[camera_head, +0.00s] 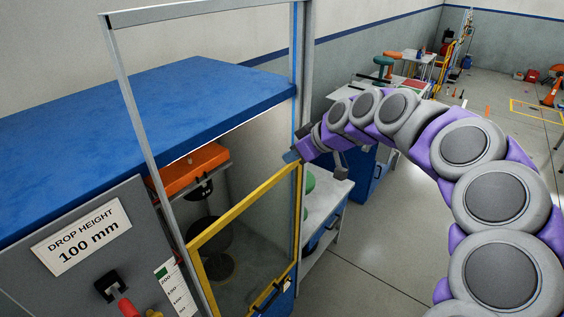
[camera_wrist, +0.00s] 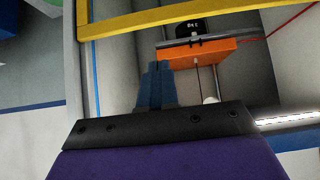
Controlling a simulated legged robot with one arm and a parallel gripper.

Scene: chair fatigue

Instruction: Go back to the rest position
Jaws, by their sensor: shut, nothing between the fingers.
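My gripper (camera_head: 291,156) shows at the end of my purple and grey arm, beside the upper corner of the yellow-framed door of the test machine. In the wrist view my gripper (camera_wrist: 158,68) is shut, with its two blue fingers together and nothing between them. The test machine has a blue top (camera_head: 150,105), a grey frame and a yellow-framed clear door (camera_head: 236,212). Inside it an orange block (camera_head: 196,165) hangs; it also shows in the wrist view (camera_wrist: 200,53), beyond the fingers. I cannot tell whether the fingers touch the door frame.
A white-topped bench (camera_head: 322,205) stands behind the door. Tables with stools stand further back. The grey floor (camera_head: 365,265) right of the machine is clear.

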